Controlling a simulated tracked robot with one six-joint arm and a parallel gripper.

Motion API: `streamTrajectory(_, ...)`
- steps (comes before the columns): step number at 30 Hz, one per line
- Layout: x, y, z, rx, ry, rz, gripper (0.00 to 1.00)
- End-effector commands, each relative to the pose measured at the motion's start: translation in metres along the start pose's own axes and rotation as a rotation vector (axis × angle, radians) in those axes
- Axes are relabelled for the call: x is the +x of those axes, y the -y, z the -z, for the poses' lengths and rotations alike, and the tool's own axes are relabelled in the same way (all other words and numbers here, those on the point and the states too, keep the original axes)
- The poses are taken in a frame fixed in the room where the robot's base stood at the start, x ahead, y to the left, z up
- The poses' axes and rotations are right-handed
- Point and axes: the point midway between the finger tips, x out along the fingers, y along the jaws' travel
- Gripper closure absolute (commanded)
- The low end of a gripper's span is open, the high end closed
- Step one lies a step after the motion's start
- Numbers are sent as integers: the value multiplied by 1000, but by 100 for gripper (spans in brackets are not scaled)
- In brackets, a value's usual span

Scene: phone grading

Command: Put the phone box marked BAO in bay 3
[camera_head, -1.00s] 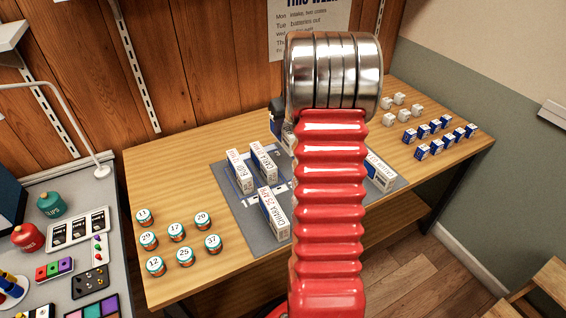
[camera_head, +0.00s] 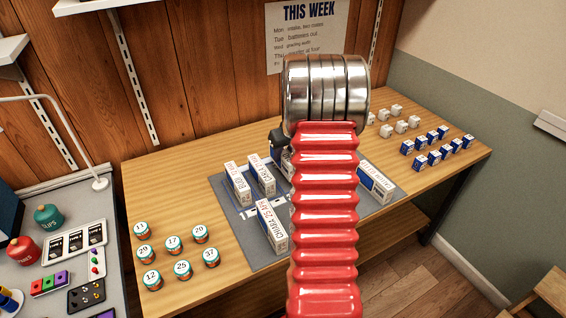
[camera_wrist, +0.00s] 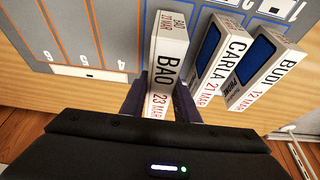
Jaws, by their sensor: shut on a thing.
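The white box marked BAO (camera_wrist: 168,62) stands between the jaws of my gripper (camera_wrist: 160,98) in the wrist view, which is shut on it. It is upright, label up, beside the box marked CARLA (camera_wrist: 222,62), with the printed 4 on its other side. The printed 3 is hidden. In the head view my red arm covers most of the BAO box (camera_head: 287,161), and my gripper (camera_head: 279,142) shows only as a dark part. I cannot tell whether the box touches the grey mat (camera_head: 240,256).
The box marked BUDI (camera_wrist: 265,75) stands beyond CARLA. A CHIARA box (camera_head: 272,227) stands at the mat's front, and another box (camera_head: 377,182) at its right. Numbered tins (camera_head: 172,244) are at left; small blue-and-white boxes (camera_head: 437,147) at right.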

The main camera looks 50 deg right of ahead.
Motion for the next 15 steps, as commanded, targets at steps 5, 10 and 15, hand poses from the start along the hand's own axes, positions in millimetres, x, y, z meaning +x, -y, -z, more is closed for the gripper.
streamTrajectory(5,10,0,-5,1,1,-1,100)
streamTrajectory(10,30,0,-13,2,1,0,100)
streamTrajectory(15,34,-1,-15,2,0,-2,100)
